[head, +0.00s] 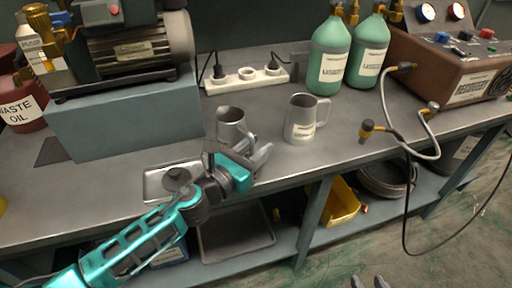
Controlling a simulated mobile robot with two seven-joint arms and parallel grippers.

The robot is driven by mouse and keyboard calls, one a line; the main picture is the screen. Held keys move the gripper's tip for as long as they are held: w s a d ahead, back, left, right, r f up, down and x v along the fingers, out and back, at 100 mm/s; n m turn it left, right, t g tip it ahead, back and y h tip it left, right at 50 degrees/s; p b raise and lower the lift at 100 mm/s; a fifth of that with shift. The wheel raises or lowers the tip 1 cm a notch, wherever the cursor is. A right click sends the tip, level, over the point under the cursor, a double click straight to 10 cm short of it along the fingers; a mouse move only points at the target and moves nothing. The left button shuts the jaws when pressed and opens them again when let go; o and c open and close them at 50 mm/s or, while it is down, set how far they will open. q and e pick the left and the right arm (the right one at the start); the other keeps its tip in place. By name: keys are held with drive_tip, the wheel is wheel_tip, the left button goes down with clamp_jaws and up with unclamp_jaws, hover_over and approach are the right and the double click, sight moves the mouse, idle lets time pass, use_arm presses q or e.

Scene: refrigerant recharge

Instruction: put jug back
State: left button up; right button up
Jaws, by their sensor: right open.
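Two grey metal jugs stand upright on the workbench (110,187). The darker jug (230,122) is left of centre, its handle towards the right. The lighter jug (299,122) with a white label stands to its right, its handle on the right. My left gripper (260,152) is at the front right of the darker jug, close to its handle, and overlaps its lower part. I cannot tell whether its fingers touch or hold the handle. My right gripper (370,283) shows only its fingertips at the bottom edge, apart and empty, away from the jugs.
A metal tray (152,190) with a dark round piece lies behind my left arm. A power strip (240,79), green bottles (330,55) and a brown control box (455,65) stand behind. A hose (437,148) hangs over the front edge. A yellow bin (342,205) sits below.

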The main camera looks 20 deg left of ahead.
use_arm(q)
drive_tip(key=shift+o, duration=0.2)
drive_tip(key=shift+r, duration=0.15)
drive_tip(key=b+v, duration=0.2)
drive_tip(key=v, duration=0.8)
drive_tip(key=shift+s+a, duration=0.1)
drive_tip(key=shift+s, duration=0.3)
drive_tip(key=shift+s+a, duration=0.25)
drive_tip(key=shift+s, duration=0.35)
use_arm(e)
drive_tip(key=shift+w+a+f, duration=0.3)
drive_tip(key=shift+w+a, duration=0.05)
drive_tip(key=shift+a, duration=0.25)
drive_tip(key=shift+d, duration=0.2)
drive_tip(key=shift+s, duration=0.1)
